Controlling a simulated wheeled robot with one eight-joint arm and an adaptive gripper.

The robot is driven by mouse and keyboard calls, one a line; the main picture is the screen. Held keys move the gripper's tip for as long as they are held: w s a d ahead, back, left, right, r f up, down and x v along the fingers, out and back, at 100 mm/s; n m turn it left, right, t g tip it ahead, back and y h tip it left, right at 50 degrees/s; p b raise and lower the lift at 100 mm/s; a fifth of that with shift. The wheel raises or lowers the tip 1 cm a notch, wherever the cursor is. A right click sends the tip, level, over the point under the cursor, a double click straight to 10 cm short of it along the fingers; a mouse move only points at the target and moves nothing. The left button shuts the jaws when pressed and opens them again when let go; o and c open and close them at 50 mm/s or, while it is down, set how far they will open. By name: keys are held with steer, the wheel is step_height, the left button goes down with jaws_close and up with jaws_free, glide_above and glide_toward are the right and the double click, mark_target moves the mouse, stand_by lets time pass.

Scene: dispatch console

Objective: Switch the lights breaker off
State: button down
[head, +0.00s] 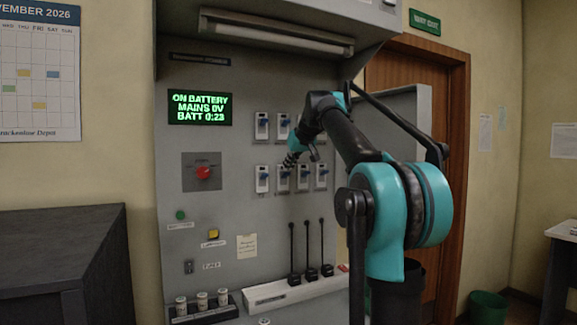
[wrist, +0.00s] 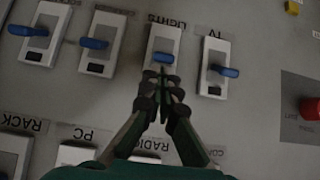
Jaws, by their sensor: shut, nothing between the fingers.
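The lights breaker (wrist: 165,42) is a white module with a blue lever, its label upside down in the wrist view. In the head view it is the second from the left in the lower breaker row (head: 283,183). My gripper (wrist: 163,76) is shut and empty, its fingertips right at the blue lever (wrist: 163,58). I cannot tell whether they touch it. The fingers cover part of the module, and its on or off position is unclear. In the head view my gripper (head: 290,159) is in front of the lower row.
The TV breaker (wrist: 218,62) and another breaker (wrist: 103,42) stand close on either side. The radio breaker (wrist: 150,160) is partly behind my fingers. A red knob (head: 203,172) is left of the breakers. The green display (head: 200,107) reads on battery, mains 0V, 0:23.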

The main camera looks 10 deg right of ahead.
mark_target(288, 174)
steer(key=shift+s+d+f+t, duration=0.1)
steer(key=shift+s+f+t, duration=0.25)
steer(key=shift+t, duration=0.25)
steer(key=shift+s+d+f+t+y, duration=0.1)
steer(key=shift+s+f+t+y, duration=0.2)
steer(key=shift+t, duration=0.35)
steer(key=shift+s+d+f+t+y, duration=0.15)
steer(key=shift+f+t+y, duration=0.25)
steer(key=shift+t, duration=0.3)
steer(key=shift+s+f+t+y, duration=0.2)
steer(key=shift+f+t, duration=0.2)
steer(key=shift+t, duration=0.25)
steer(key=shift+s+f, duration=0.1)
steer(key=shift+f, duration=0.25)
steer(key=shift+r, duration=0.1)
